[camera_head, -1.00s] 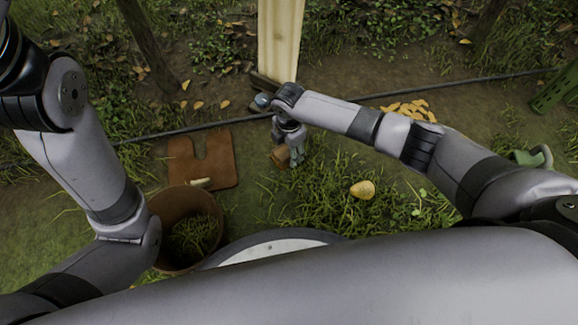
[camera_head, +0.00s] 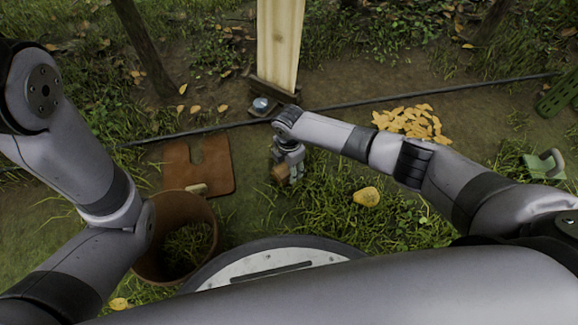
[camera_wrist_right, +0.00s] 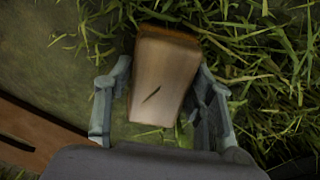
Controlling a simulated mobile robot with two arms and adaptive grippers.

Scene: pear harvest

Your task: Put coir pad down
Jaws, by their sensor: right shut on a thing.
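The coir pad (camera_head: 280,174) is a small tan block with a darker brown edge. In the head view it sits between the fingers of my right gripper (camera_head: 287,166), over grass right of the flat brown mat. In the right wrist view the pad (camera_wrist_right: 163,82) shows a pale face with a short dark mark. The right gripper's fingers (camera_wrist_right: 160,105) stand on either side of it, shut on it. Whether the pad touches the ground is unclear. My left arm comes in from the left, but its gripper is out of view.
A flat brown mat (camera_head: 215,172) with a slot lies left of the gripper. A brown bucket (camera_head: 206,206) stands nearer, with a pale piece (camera_head: 197,189) at its rim. A wooden post (camera_head: 278,45), dark hose (camera_head: 350,103), yellow leaves (camera_head: 412,121) and a yellow fruit (camera_head: 366,196) surround grass.

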